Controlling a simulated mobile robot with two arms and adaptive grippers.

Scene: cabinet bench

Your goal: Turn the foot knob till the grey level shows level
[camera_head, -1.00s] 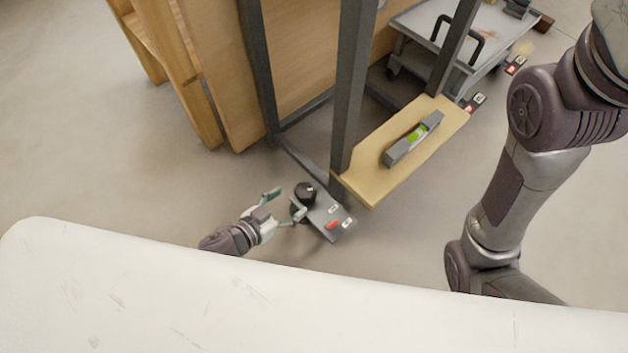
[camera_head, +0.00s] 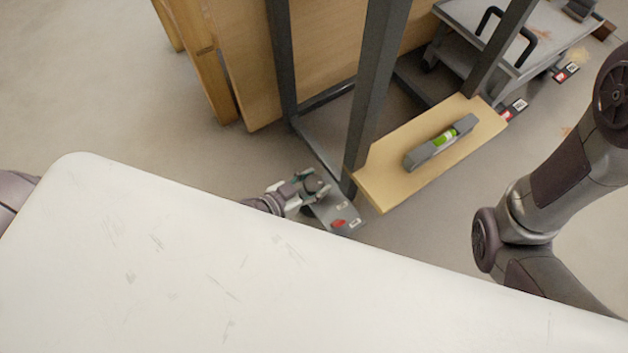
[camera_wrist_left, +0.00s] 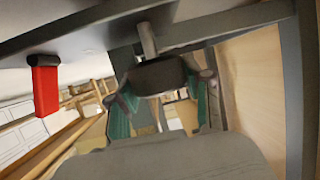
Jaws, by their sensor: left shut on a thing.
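The black foot knob (camera_head: 315,184) sits by a grey plate (camera_head: 328,211) at the foot of the metal frame. My left gripper (camera_head: 306,187) is shut on the knob. In the left wrist view the dark round knob (camera_wrist_left: 157,75) hangs on a metal stem between the two green-padded fingers (camera_wrist_left: 162,105). The grey level (camera_head: 421,157) lies on the wooden board (camera_head: 385,182) fixed to the frame. Its yellow-green vial (camera_head: 445,139) shows, but the bubble is too small to read. My right gripper is out of view; its arm is at the right.
A dark frame post (camera_head: 368,95) stands just right of the knob. Wooden panels (camera_head: 235,60) stand behind. A grey cart (camera_head: 515,45) is at the back right. A red piece (camera_head: 338,223) shows on the plate, and a red block (camera_wrist_left: 45,88) in the wrist view.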

